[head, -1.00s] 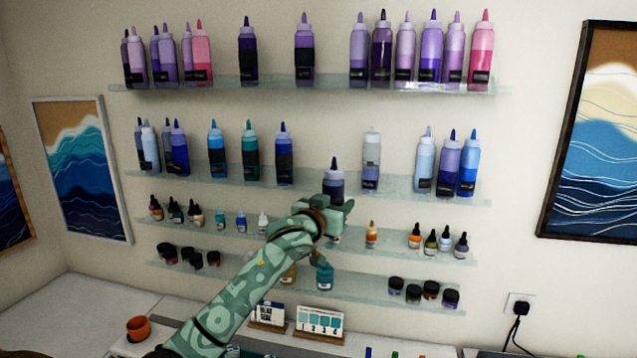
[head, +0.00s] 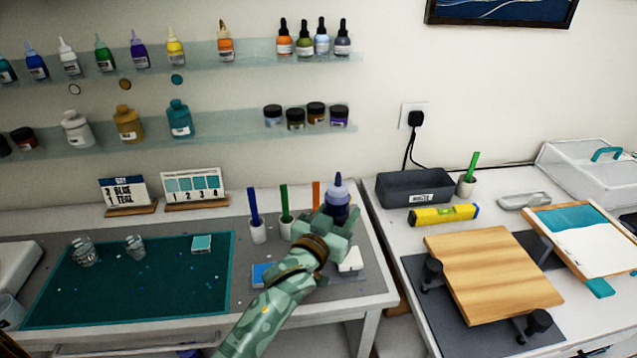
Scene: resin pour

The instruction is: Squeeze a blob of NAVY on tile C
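My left gripper (head: 325,222) is shut around a dark navy squeeze bottle (head: 337,192) with a pale purple-grey shoulder and dark pointed nozzle. The bottle is upright, nozzle up, held above the back right of the left bench; its label is hidden. No tile shows a readable letter C. A small teal-topped tile (head: 202,243) lies on the teal mat (head: 130,290). A blue-and-white item (head: 262,275) and a white item (head: 350,262) lie near my forearm, partly covered. My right gripper is not in view.
Two cups (head: 84,251) stand on the teal mat. Marker holders (head: 257,228) stand behind my gripper.

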